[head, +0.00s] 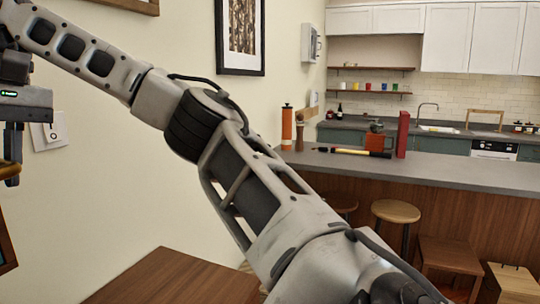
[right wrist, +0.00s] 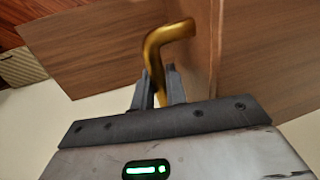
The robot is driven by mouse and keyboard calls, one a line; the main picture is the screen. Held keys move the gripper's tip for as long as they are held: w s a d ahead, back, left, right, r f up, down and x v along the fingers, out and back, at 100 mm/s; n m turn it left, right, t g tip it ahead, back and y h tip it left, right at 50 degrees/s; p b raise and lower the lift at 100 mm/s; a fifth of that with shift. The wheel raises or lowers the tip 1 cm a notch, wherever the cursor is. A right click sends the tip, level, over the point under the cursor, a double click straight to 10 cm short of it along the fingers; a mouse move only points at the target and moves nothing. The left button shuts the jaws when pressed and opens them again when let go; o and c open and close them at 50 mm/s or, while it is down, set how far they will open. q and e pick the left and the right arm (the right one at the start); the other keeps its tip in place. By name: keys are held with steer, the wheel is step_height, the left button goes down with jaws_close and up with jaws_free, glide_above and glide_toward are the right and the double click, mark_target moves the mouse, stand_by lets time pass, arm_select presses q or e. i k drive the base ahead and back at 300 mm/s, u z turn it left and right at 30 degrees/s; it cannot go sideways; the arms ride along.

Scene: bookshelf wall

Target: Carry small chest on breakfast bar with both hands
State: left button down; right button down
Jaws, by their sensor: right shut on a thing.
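In the right wrist view, my right gripper (right wrist: 160,98) is shut on a bent gold handle (right wrist: 168,42). Brown wooden panels (right wrist: 110,50) lie behind the handle. I cannot tell whether they belong to the small chest. In the head view, my right arm crosses from lower right to upper left. Its gripper (head: 12,160) is at the left edge, partly cut off. The breakfast bar (head: 455,178) is at the right, with a grey top and brown wooden front. I cannot clearly make out the small chest. My left gripper is out of view.
The bar top holds a red-brown box-like thing (head: 379,142), a tall red object (head: 403,134), an orange cylinder (head: 287,125) and a yellow-black tool (head: 352,152). A round stool (head: 396,211) and wooden box-like pieces (head: 450,254) stand before the bar. A brown wooden surface (head: 172,280) is below.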

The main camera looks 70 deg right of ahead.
mark_target(359, 160)
steer(key=k, duration=1.5)
steer(key=z, duration=2.15)
steer(key=i, duration=4.85)
steer(key=z, duration=0.1)
